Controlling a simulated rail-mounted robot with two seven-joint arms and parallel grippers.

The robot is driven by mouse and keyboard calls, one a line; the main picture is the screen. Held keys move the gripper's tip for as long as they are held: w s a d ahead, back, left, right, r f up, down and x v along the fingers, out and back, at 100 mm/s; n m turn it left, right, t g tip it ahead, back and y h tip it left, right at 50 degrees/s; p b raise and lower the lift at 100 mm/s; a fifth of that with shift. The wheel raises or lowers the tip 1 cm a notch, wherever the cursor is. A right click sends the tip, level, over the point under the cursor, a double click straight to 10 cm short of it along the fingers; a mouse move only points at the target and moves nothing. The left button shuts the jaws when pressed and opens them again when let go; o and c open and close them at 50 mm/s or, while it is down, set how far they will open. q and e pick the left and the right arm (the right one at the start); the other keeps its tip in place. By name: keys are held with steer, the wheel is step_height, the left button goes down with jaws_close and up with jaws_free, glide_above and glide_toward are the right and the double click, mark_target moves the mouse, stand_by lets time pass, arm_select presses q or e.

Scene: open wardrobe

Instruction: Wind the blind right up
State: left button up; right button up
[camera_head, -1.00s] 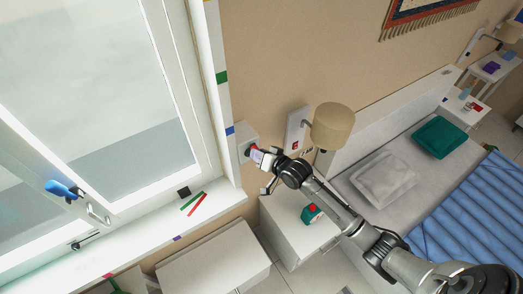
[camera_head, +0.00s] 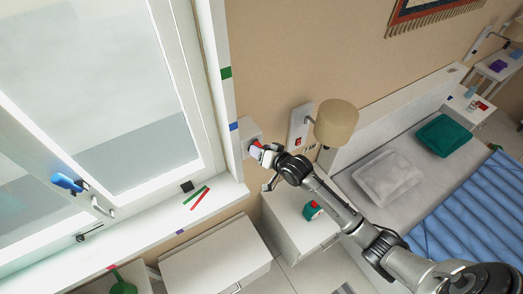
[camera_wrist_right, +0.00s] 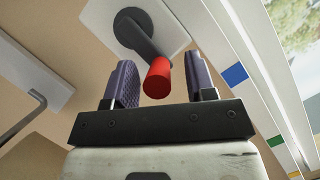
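A winder on the wall right of the window has a white plate (camera_head: 250,127). In the right wrist view its plate (camera_wrist_right: 172,22) carries a dark crank arm (camera_wrist_right: 143,35) ending in a red knob (camera_wrist_right: 157,78). My right gripper (camera_head: 260,151) is at the winder. In the right wrist view its fingers (camera_wrist_right: 160,75) are open, one on each side of the red knob, with gaps showing. The window (camera_head: 120,120) shows a paler upper area and a greyer lower band; I cannot tell which part is the blind. My left gripper is not in view.
A wall lamp (camera_head: 336,122) and switch plate (camera_head: 299,126) are close right of my right gripper. A bedside cabinet (camera_head: 295,225) stands below, with a small green and red object (camera_head: 313,210) on it. The windowsill (camera_head: 150,232) holds red and green sticks.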

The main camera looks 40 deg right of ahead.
steer(key=shift+s+d, duration=0.1)
steer(key=shift+s, duration=0.45)
steer(key=shift+b+v, duration=1.6)
steer(key=shift+v, duration=4.8)
steer(key=shift+w+r, duration=0.1)
steer(key=s+a+f+n+g, duration=0.2)
steer(key=s+a+f+g, duration=0.1)
steer(key=s, duration=0.4)
steer(key=s+a+f+n+g, duration=0.3)
steer(key=s+a+f, duration=0.3)
steer(key=s, duration=0.2)
steer(key=s+a+f+n+g+h, duration=0.1)
steer(key=s+a+f+g, duration=0.3)
steer(key=s, duration=0.4)
steer(key=shift+s+a+f+n+g, duration=0.15)
steer(key=shift+s+n+g, duration=0.15)
steer(key=shift+n, duration=0.6)
